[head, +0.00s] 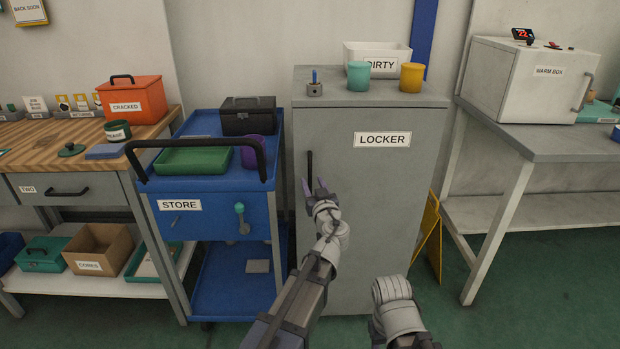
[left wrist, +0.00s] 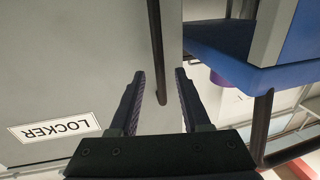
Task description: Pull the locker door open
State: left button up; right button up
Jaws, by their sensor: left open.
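The grey locker (head: 375,215) stands upright with its door shut and a white LOCKER label (head: 382,139). Its dark vertical handle (head: 309,165) is near the door's left edge. My left gripper (head: 314,184) is open and empty, at the lower end of the handle in the head view. In the left wrist view, the handle (left wrist: 156,50) runs down into the gap between the two open fingers (left wrist: 159,73). I cannot tell whether its end is within the fingers' depth or beyond the tips. My right forearm shows low in the head view, but its gripper does not.
The blue STORE cart (head: 222,220) stands close on the locker's left. Cups, a white DIRTY bin (head: 376,53) and a small holder (head: 314,88) sit on the locker top. A yellow folded sign (head: 430,235) leans at its right. Open green floor (head: 545,300) lies front right.

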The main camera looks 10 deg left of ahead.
aim_at(311, 178)
pick_arm(q)
jog(key=x, duration=0.4)
jog(key=shift+c, duration=0.4)
grip_shut()
dwell(1.0)
